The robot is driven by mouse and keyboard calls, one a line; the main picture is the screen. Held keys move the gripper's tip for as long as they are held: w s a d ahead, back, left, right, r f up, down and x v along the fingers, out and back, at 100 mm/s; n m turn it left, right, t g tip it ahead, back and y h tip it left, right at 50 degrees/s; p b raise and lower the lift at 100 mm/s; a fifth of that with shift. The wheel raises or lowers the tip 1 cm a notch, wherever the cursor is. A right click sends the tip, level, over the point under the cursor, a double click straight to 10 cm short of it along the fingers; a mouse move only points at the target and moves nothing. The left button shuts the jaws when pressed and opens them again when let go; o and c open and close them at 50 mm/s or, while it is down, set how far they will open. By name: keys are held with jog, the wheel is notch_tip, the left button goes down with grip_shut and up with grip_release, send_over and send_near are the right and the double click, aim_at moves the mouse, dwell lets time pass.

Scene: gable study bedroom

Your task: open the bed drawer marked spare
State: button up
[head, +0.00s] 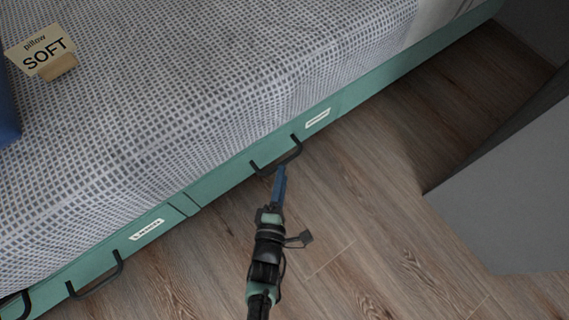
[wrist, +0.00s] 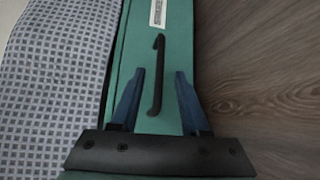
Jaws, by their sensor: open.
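The green bed base has drawer fronts along its side. The right drawer front (head: 232,174) has a black bar handle (head: 279,162) and a white label (head: 318,119) whose text is too small to read. A drawer front to the left (head: 105,252) has its own black handle (head: 97,277) and a label (head: 147,230) that I cannot read surely. Both look shut. My gripper (head: 279,172) is at the right drawer's handle. In the wrist view my gripper (wrist: 159,73) is open, its blue fingers on either side of the handle (wrist: 156,80), with gaps showing on both sides.
A grey block of furniture (head: 510,190) stands at the right. The wooden floor (head: 370,220) between is clear.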

aim_at(284, 161)
jog(key=shift+b+x, duration=1.5)
jog(key=shift+x, duration=1.3)
grip_shut()
